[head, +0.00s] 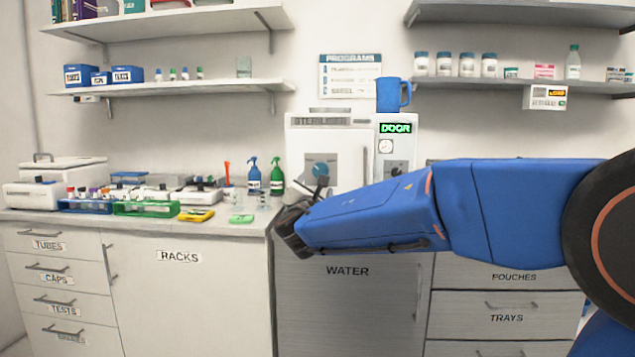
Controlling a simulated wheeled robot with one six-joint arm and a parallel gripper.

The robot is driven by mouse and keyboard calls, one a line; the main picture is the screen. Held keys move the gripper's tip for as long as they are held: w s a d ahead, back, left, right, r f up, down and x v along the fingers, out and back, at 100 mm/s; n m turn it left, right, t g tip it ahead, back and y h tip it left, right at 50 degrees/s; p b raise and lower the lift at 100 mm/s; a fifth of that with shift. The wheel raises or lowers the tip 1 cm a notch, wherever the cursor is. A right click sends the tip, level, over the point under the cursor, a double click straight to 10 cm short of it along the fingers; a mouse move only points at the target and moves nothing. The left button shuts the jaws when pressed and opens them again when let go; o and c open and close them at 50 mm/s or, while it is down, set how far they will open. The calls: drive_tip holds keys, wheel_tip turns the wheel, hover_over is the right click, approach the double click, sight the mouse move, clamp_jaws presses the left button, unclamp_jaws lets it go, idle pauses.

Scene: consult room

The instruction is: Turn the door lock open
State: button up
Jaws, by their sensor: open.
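The white sterilizer (303,141) stands on the counter in the head view, its front door facing me. On its door is a round teal lock knob (319,164); a dark part overlaps its lower edge, so I cannot tell how it is turned. A vertical handle shows on the door's right side. A green lit display (396,128) reads "DOOR". My gripper (306,196) is open, in front of and just below the knob. My blue arm hides the sterilizer's lower part. I cannot tell whether a finger touches the knob.
A blue mug (393,95) stands on top of the sterilizer. Blue and green spray bottles (277,177), tube racks (146,208) and a yellow item (196,215) are on the counter to the left. Shelves hang above on both sides. Cabinets are below.

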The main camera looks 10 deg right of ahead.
drive_tip(key=shift+v, duration=2.6)
drive_tip(key=s+d+f+m+g+h, duration=0.1)
drive_tip(key=s+d+f+m+g, duration=0.5)
drive_tip(key=s+d, duration=0.4)
drive_tip(key=s+d+f+m+g+h, duration=0.1)
drive_tip(key=s+d+f+m+g, duration=0.3)
drive_tip(key=s+d+f+m, duration=0.5)
drive_tip(key=s+f+m+g+y, duration=0.3)
drive_tip(key=s+f+m, duration=0.2)
drive_tip(key=s+f, duration=0.5)
drive_tip(key=s+a+f+m+y, duration=0.2)
drive_tip(key=s+a+m, duration=0.1)
drive_tip(key=s, duration=0.2)
drive_tip(key=s+a+f+m+y, duration=0.2)
drive_tip(key=s+a+y, duration=0.1)
drive_tip(key=s, duration=0.3)
drive_tip(key=shift+a+f+m+g, duration=0.3)
drive_tip(key=shift+a+m, duration=0.05)
drive_tip(key=shift+m, duration=0.05)
